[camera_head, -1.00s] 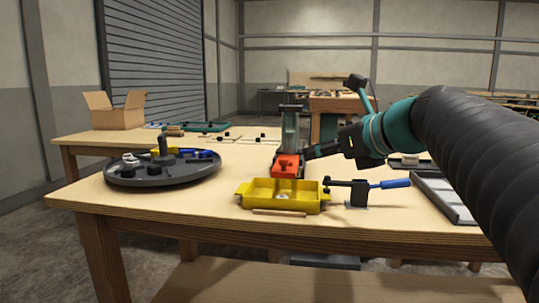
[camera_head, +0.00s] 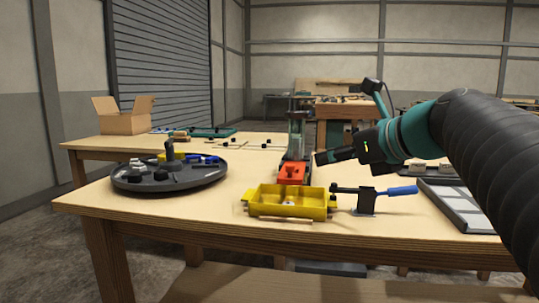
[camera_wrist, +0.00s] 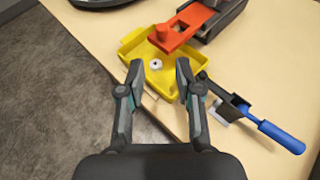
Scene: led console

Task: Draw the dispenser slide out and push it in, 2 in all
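The dispenser (camera_head: 296,137) is an upright clear tube on a dark base at the back of the table. Its red slide (camera_head: 292,173) sticks out at the front, with a raised red knob. In the wrist view the red slide (camera_wrist: 172,38) reaches over the rear of the yellow tray (camera_wrist: 193,62). A small pale ring-like piece (camera_wrist: 154,64) lies in the tray. My gripper (camera_head: 318,158) is right of the slide, apart from it. In the wrist view my gripper (camera_wrist: 160,72) is open and empty, its fingertips appearing over the tray.
A blue-handled lever clamp (camera_head: 375,193) stands right of the tray. A round dark turntable (camera_head: 168,178) with several small parts is at left. A grey panelled tray (camera_head: 462,203) lies at right. Bare tabletop lies between turntable and yellow tray.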

